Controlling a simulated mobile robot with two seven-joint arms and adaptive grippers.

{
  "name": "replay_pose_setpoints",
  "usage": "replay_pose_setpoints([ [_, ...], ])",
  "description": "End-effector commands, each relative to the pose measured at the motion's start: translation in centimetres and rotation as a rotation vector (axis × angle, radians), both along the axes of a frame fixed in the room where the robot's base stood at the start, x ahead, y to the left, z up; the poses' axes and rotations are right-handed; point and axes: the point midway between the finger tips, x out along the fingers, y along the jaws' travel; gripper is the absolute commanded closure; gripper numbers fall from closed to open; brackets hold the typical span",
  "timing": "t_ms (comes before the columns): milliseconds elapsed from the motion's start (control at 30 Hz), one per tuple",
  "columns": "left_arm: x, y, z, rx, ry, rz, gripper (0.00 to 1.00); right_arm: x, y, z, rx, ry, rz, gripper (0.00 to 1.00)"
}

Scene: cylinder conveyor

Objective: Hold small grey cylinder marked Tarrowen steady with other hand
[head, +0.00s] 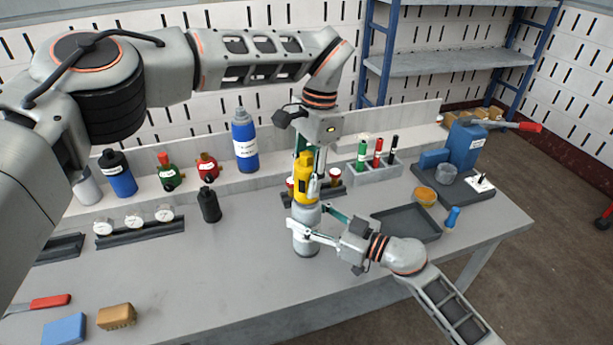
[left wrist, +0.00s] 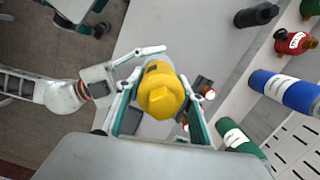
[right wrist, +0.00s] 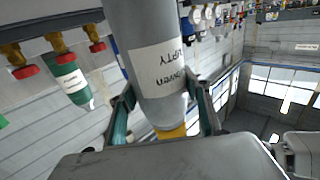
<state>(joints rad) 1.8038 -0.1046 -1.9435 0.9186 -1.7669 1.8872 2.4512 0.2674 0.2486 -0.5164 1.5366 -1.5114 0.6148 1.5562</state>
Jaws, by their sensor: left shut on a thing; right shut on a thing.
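The small grey cylinder (head: 305,247) stands upright on the bench; its label shows upside down in the right wrist view (right wrist: 160,72), with part of "Tarrowen" and "PTY" legible. A yellow piece (head: 304,180) sits on its top; in the left wrist view it has a faceted end (left wrist: 162,98) and hides most of the cylinder. My left gripper (head: 310,188) comes from above, shut around the yellow piece. My right gripper (head: 308,224) comes from the right, shut around the upper body of the cylinder, below the yellow piece.
A small black bottle (head: 209,205) and a gauge row (head: 136,230) are to the left. The front middle bench is clear.

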Motion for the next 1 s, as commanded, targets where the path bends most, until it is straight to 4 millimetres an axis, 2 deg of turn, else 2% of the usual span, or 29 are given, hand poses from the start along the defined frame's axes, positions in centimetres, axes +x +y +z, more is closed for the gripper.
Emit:
replay_pose_setpoints([
  [1000,0.0,0.0,3.3,-0.001,-0.001,-0.003,1.0,0.0,0.0,0.0,-0.001,-0.001,0.0,0.78],
])
